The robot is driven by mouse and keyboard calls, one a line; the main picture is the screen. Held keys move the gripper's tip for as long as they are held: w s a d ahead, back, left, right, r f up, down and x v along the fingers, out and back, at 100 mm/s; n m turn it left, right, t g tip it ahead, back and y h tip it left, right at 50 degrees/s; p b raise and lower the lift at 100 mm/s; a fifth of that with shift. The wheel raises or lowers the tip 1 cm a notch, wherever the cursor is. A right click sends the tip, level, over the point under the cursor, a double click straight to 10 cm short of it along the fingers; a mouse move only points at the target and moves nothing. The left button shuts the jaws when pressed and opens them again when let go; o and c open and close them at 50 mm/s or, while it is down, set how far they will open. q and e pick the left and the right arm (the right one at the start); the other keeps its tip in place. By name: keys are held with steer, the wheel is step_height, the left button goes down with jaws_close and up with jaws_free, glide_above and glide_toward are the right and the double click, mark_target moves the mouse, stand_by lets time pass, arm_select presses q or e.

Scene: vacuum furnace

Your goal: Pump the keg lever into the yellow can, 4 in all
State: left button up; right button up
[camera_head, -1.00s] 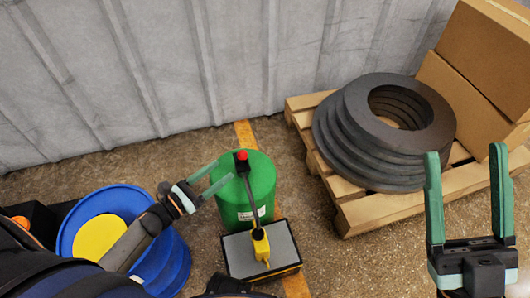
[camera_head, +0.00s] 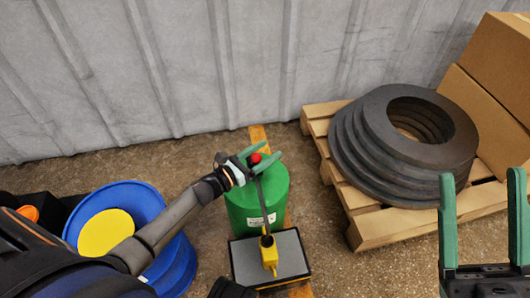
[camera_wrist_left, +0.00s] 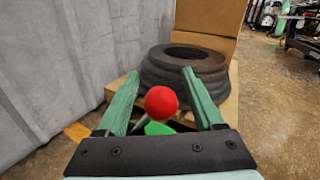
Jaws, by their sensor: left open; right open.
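The green keg (camera_head: 262,205) stands on the floor in the middle of the head view. Its dark lever (camera_head: 262,208) rises from a yellow pivot (camera_head: 269,256) on a grey-topped box and ends in a red knob (camera_head: 255,159). My left gripper (camera_head: 267,156) is open, with its fingers on either side of the red knob. In the left wrist view the red knob (camera_wrist_left: 161,102) lies between the open fingers, apart from both. My right gripper (camera_head: 481,185) is open and empty at the right. The yellow can cannot be made out for certain; a yellow round top (camera_head: 105,233) shows inside a blue tub.
The blue tub (camera_head: 177,262) stands left of the keg, partly behind my left arm. A wooden pallet (camera_head: 372,232) with stacked dark rings (camera_head: 352,160) and cardboard boxes (camera_head: 492,62) is at the right. A ribbed grey wall (camera_head: 200,70) closes the back.

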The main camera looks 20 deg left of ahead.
arm_select(q)
jaws_close()
stand_by(0.6)
stand_by(0.8)
